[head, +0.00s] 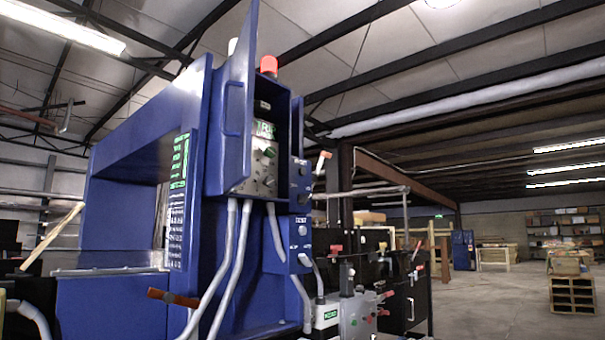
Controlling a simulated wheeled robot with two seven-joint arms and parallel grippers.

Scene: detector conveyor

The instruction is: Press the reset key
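A tall blue detector frame (120,210) with a wide opening stands on the left. On its side is a blue control cabinet (288,115) with its door (239,100) swung open. Inside are a small green-lit display (264,130) and a grey panel (262,168) with several knobs or keys. A narrow blue box (301,183) on the cabinet's right side carries small white lettering, perhaps "RESET", and dark keys. A lower blue box (300,242) has a pale round button (303,230). The lettering is too small to read surely. Neither of my grippers shows.
A red beacon (268,65) tops the cabinet. Grey conduits (232,270) run down its front. A grey box (357,316) with coloured buttons and dark cabinets (405,300) stand to the right. Open concrete floor (490,305) lies beyond, with a wooden crate (573,295).

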